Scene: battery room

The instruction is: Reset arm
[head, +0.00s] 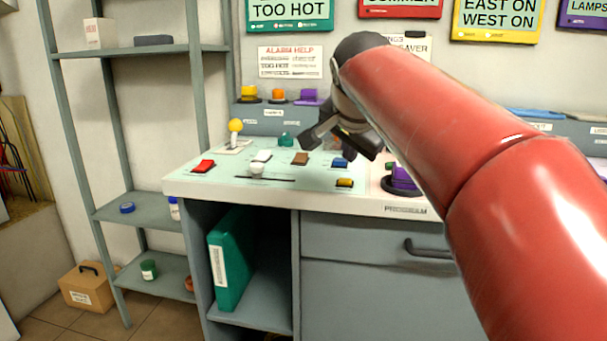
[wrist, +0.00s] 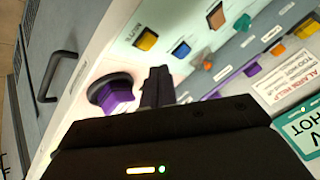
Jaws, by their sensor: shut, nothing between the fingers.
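My red arm reaches in from the right in the head view. My gripper (head: 318,140) is over the back right part of the pale control panel (head: 222,180), above the blue switch (head: 340,163). Its fingers are shut and empty. In the wrist view, the dark gripper body fills the lower part, with the fingers (wrist: 157,88) beside a purple knob (wrist: 118,95) on a dark round base. The purple knob also shows in the head view (head: 402,178), partly hidden by my arm. I cannot tell whether the fingers touch anything.
Red (head: 203,166), brown (head: 300,158) and yellow (head: 344,183) switches and a yellow-topped lever (head: 235,127) sit on the panel. A grey shelf rack (head: 150,212) stands left. A teal binder (head: 230,262) is under the desk. Signs hang on the wall behind.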

